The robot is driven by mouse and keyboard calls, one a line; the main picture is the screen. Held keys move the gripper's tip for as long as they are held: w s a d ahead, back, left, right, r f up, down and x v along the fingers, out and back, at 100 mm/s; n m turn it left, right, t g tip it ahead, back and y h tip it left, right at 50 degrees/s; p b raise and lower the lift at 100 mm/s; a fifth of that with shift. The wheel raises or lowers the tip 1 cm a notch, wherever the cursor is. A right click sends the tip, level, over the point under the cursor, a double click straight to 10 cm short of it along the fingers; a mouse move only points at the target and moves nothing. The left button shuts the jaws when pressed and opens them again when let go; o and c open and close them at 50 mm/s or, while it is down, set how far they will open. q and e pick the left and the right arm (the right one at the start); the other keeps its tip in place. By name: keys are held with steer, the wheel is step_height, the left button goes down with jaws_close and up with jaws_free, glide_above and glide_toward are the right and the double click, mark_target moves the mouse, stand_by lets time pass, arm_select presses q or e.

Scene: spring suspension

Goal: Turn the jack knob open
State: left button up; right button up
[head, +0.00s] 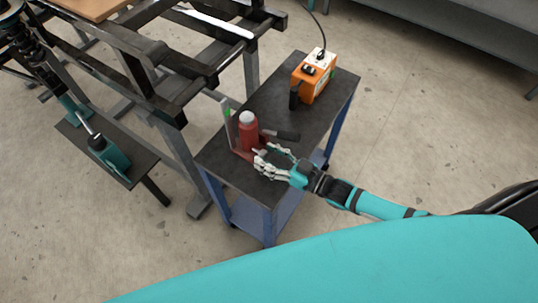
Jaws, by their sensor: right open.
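The jack (248,133) is a red bottle with a pale round top. It stands upright on the dark top of a small blue-legged cart (213,160). My right gripper (262,156) reaches in from the right, low over the cart top. Its fingers are apart and point left at the foot of the jack. The knob is too small and too near the fingers to make out, and I cannot tell whether they touch it. My left gripper is not in view.
A dark handle-like piece (284,135) lies just right of the jack. An orange box (314,77) with a black cable stands at the cart's far end. A dark metal frame (140,75) stands left of the cart. A low stand (143,161) holds a teal part (112,157).

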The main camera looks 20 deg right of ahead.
steer(key=shift+c, duration=0.4)
jaws_close()
steer(key=shift+n, duration=0.7)
steer(key=shift+o, duration=0.4)
jaws_free()
steer(key=v, duration=1.2)
